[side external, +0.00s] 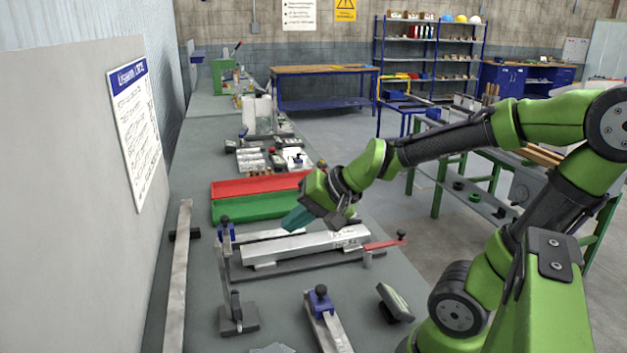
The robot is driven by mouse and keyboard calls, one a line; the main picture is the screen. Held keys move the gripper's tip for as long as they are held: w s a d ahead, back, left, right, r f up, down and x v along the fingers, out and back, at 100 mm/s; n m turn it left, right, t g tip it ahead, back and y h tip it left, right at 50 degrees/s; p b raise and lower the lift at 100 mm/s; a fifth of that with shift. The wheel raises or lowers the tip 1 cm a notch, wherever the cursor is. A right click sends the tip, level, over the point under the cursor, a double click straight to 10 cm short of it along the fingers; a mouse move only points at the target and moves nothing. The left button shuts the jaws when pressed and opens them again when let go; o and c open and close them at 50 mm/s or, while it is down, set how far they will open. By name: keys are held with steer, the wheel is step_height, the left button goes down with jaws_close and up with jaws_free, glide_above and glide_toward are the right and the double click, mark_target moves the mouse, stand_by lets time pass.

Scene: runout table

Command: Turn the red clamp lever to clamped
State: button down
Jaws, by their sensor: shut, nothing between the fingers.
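The red clamp lever (383,244) is at the right end of the metal fixture, near the table's right edge. It has a dark knob at its outer end and points to the right. A silver bar (300,245) lies in the fixture, to the left of the lever. The fingers hide part of the fixture behind the bar. I cannot read any clamped marking on the fixture.
A red tray (258,186) and a green tray (250,206) lie behind the fixture. A grey wall panel borders the left.

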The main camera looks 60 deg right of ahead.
steer(key=s+d+f+m+g+h, duration=0.1)
steer(key=d+f+m+h, duration=0.3)
steer(key=d, duration=0.4)
steer(key=d+f+m+h, duration=0.1)
steer(key=d+m+h, duration=0.2)
steer(key=d+m, duration=0.5)
steer(key=s+d+f+m+g+h, duration=0.1)
steer(key=s+d+f+m+g, duration=0.2)
steer(key=s+g, duration=0.3)
steer(key=s+d+f+m+g+h, duration=0.1)
steer(key=s+d+f+m+g, duration=0.15)
steer(key=s, duration=0.55)
steer(key=w+d+f, duration=0.1)
steer(key=d+f, duration=0.6)
steer(key=d, duration=0.2)
steer(key=shift+d+f, duration=0.2)
steer(key=shift+d, duration=0.2)
